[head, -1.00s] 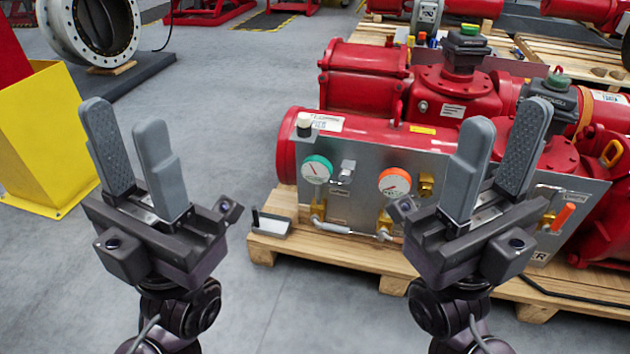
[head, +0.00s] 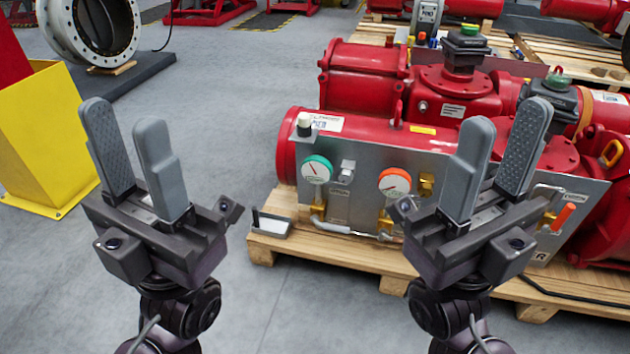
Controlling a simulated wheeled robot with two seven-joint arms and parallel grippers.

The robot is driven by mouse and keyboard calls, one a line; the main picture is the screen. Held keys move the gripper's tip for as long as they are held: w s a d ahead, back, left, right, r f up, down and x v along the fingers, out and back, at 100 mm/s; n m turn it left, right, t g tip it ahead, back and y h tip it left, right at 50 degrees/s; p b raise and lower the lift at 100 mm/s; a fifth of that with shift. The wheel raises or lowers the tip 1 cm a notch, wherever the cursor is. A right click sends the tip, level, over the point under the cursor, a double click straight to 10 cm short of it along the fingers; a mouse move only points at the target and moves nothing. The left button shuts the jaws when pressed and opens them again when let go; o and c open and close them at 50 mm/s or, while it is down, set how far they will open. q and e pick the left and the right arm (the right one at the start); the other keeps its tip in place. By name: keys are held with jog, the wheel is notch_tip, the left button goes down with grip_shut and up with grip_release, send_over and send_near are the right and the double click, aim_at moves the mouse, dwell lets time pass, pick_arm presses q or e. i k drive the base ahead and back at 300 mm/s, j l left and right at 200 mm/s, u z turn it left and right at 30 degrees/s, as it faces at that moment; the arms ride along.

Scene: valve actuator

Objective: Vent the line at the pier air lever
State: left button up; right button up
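A red valve actuator (head: 380,138) lies on a wooden pallet with a grey metal panel (head: 345,197) on its front. The panel carries a green-rimmed gauge (head: 316,169), an orange-rimmed gauge (head: 394,182), brass fittings and pipework. An orange-handled lever (head: 563,217) sits at the panel's right end, just right of my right gripper. I cannot read a label naming the pier air lever. My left gripper (head: 130,150) is open and empty over the floor, left of the panel. My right gripper (head: 498,150) is open and empty, in front of the panel, hiding its middle-right part.
The wooden pallet (head: 330,252) has a small grey tray (head: 272,225) at its left front corner. A yellow bin (head: 45,135) stands at the left. A black hose (head: 575,296) lies along the pallet's right front. Grey floor between my arms is clear.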

aim_at(569, 207)
jog(key=l+z, duration=0.1)
jog(key=z, duration=0.4)
jog(key=i+z, duration=0.1)
jog(key=z, duration=0.4)
jog(key=i+z, duration=0.1)
jog(key=z, duration=0.4)
jog(key=i+u, duration=0.35)
jog(key=i, duration=0.75)
